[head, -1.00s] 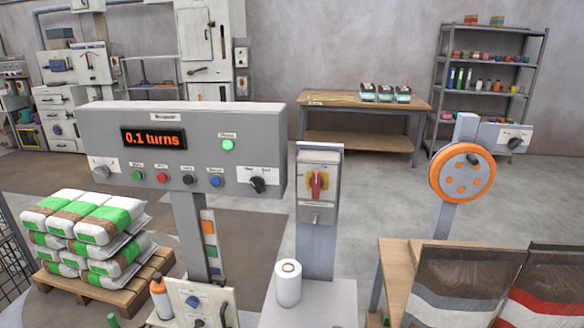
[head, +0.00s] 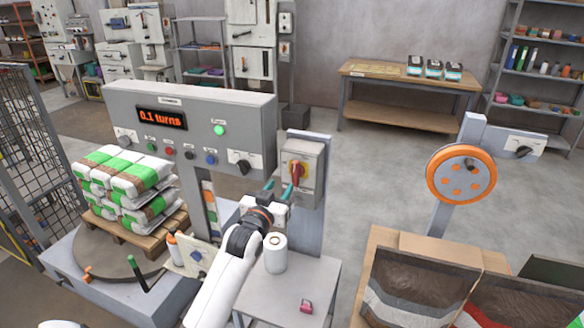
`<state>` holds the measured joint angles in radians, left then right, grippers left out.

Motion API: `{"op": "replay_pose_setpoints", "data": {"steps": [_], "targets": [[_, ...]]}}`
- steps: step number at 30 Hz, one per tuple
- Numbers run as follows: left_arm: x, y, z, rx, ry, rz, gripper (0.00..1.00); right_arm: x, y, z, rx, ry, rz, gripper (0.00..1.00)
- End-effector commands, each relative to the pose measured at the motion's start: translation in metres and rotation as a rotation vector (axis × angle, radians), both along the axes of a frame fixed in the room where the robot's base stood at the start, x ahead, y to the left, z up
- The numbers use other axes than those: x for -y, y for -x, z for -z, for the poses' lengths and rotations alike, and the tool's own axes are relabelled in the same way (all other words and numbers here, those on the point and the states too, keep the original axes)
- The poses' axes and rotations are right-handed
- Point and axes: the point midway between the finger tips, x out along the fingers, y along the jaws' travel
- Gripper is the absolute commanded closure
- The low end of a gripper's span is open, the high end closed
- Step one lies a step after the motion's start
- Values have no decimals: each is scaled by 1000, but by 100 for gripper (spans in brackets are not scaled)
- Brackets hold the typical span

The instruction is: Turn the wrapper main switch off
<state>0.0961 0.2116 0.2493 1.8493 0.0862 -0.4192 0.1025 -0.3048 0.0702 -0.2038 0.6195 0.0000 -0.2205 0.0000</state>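The wrapper main switch is a red rotary handle (head: 295,171) on a yellow plate, on the front of a grey box (head: 312,172) fixed to a post. The handle looks roughly upright, though it is partly hard to make out behind a fingertip. My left gripper (head: 278,190) is just in front of the box, to the lower left of the handle. Its two green-tipped fingers are apart with nothing seen between them. The right fingertip overlaps the handle's lower edge in the picture; I cannot tell whether they touch. My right gripper is not in view.
The wrapper panel (head: 185,110) reads "0.1 turns" with a green lamp lit. A white roll (head: 275,253) and a small pink padlock-like item (head: 307,306) are on the grey stand (head: 290,290) below. An orange handwheel (head: 461,174) stands right. Stacked bags (head: 125,185) sit left.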

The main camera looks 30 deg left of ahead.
Motion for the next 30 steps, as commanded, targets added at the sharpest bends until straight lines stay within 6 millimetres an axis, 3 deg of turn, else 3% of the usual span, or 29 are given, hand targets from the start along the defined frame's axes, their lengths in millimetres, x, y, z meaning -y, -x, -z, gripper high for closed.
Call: {"op": "replay_pose_setpoints", "data": {"steps": [9, 15, 29, 30], "targets": [[-14, -62, -3, 0, -1, 1, 60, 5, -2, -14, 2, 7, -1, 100], [-20, -86, -1, -2, -1, 0, 60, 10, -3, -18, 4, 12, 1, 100], [-22, -96, 1, -2, -1, 1, 60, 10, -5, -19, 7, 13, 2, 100], [-22, -96, 1, -2, -1, 1, 67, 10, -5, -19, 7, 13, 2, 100]]}}
